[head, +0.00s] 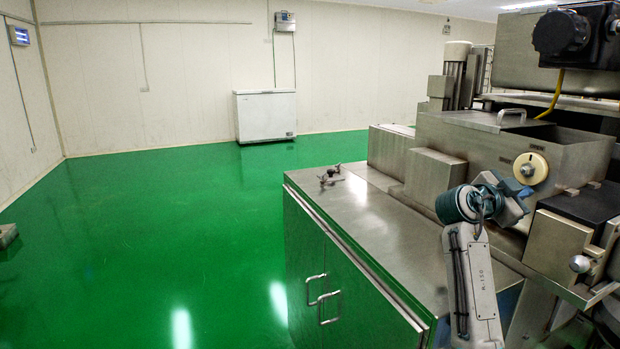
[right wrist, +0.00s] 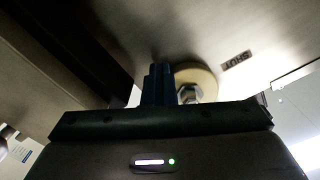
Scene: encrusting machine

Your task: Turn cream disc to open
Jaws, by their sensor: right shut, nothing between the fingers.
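The cream disc (head: 531,168) is mounted on the steel side of the machine, with a metal nut at its centre. My right gripper (head: 516,192) is just below and to the left of the disc in the head view. In the right wrist view the two dark fingers (right wrist: 157,82) are together with nothing between them. They stand beside the left edge of the disc (right wrist: 207,77) and cover part of it. I cannot tell whether they touch it. A label reading "SHUT" (right wrist: 237,60) is near the disc. My left gripper is not in view.
A steel cabinet top (head: 375,225) lies left of my right arm, with a small dark part (head: 330,176) on it. A steel block with a round knob (head: 580,264) is close on the right. A lid with a handle (head: 512,113) is above the disc. Open green floor lies left.

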